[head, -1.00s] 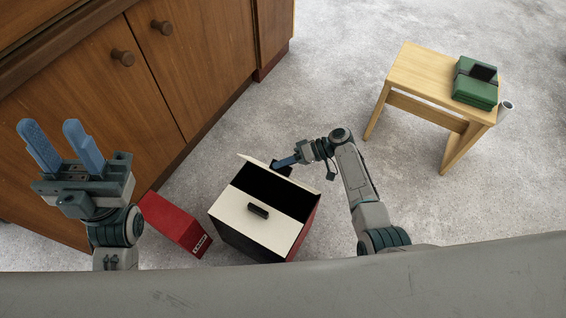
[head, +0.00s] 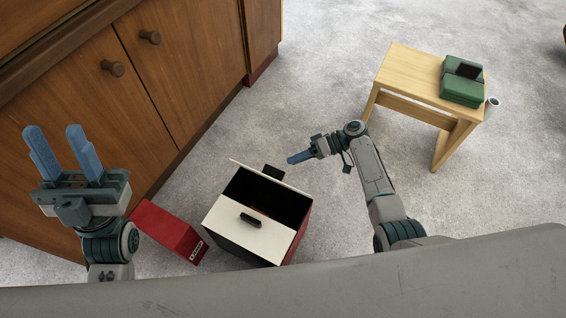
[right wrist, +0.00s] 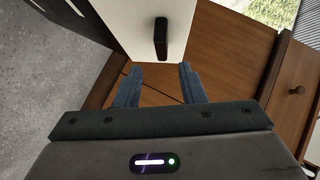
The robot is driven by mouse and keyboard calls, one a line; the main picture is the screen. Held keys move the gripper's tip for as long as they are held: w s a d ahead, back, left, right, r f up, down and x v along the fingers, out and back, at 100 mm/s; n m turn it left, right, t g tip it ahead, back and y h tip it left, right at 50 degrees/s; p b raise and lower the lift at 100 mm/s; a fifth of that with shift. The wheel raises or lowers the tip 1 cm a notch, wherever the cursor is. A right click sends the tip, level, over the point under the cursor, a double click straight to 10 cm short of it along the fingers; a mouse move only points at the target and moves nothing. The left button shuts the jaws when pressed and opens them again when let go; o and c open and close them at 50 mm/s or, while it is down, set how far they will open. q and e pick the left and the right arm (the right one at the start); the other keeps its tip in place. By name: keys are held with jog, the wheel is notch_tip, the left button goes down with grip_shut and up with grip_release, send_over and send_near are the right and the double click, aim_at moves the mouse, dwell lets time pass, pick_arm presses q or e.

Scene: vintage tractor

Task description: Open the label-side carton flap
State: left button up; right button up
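I cannot tell which side carries the label. My right gripper (head: 292,160) is just beyond the far handle, apart from it. The right wrist view shows its fingers (right wrist: 161,78) open and empty, below a cream flap (right wrist: 145,18) and its black handle (right wrist: 160,38). My left gripper (head: 53,138) is open, empty, at the left.
A red box (head: 166,231) with a white label lies left of the carton. A wooden cabinet (head: 190,75) stands behind it. A wooden stool (head: 410,75) at the upper right bears a green object (head: 461,84). The carpet between is clear.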

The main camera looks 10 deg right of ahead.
jog(key=shift+v, duration=1.7)
